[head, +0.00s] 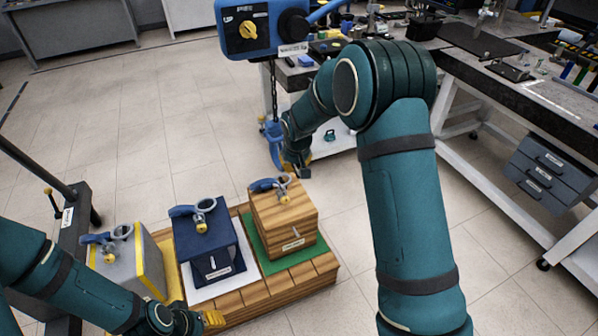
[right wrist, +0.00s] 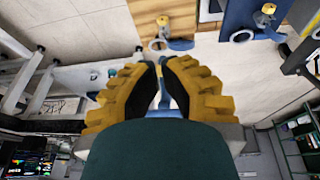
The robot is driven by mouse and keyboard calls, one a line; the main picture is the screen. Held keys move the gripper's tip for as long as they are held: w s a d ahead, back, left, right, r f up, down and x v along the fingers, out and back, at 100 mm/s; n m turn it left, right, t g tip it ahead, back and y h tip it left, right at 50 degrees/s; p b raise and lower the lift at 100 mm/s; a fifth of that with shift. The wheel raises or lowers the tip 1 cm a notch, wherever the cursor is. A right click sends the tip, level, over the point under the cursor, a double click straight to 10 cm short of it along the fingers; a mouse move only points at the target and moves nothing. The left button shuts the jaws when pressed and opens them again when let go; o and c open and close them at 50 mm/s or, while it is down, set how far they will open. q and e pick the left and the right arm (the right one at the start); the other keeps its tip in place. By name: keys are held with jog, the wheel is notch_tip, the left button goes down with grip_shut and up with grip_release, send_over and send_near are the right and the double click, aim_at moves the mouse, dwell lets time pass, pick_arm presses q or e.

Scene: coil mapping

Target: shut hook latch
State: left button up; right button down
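The blue hook (head: 272,143) hangs on a chain below the blue hoist (head: 247,28), above the floor behind the wooden crate. My right gripper (head: 297,168) is at the hook's lower right side, with its fingertips small and dark in the head view. In the right wrist view, the fingers of my right gripper (right wrist: 159,78) are close together with a narrow gap, and a blue part of the hook (right wrist: 159,101) shows between them. Whether they touch it, and how the latch stands, I cannot tell. My left gripper (head: 208,320) is low at the picture's bottom, away from the hook.
A workbench (head: 480,150) stands at right.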

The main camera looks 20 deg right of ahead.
jog(key=s, duration=0.3)
jog(key=shift+s+f, duration=0.15)
dwell(0.4)
jog(key=s+a+f+g+y, duration=0.1)
jog(key=s+a+f+y, duration=0.1)
jog(key=s+a+f, duration=0.7)
jog(key=s+a+f+m+y, duration=0.1)
jog(key=s+a+f, duration=0.1)
jog(key=s, duration=0.6)
jog(key=s+a+f+g+y, duration=0.1)
jog(key=s+a+f, duration=0.2)
jog(key=s, duration=0.5)
jog(key=shift+s+a+f+m, duration=0.2)
jog(key=shift+s+f+m, duration=0.2)
jog(key=shift+f, duration=0.15)
jog(key=shift+y, duration=0.3)
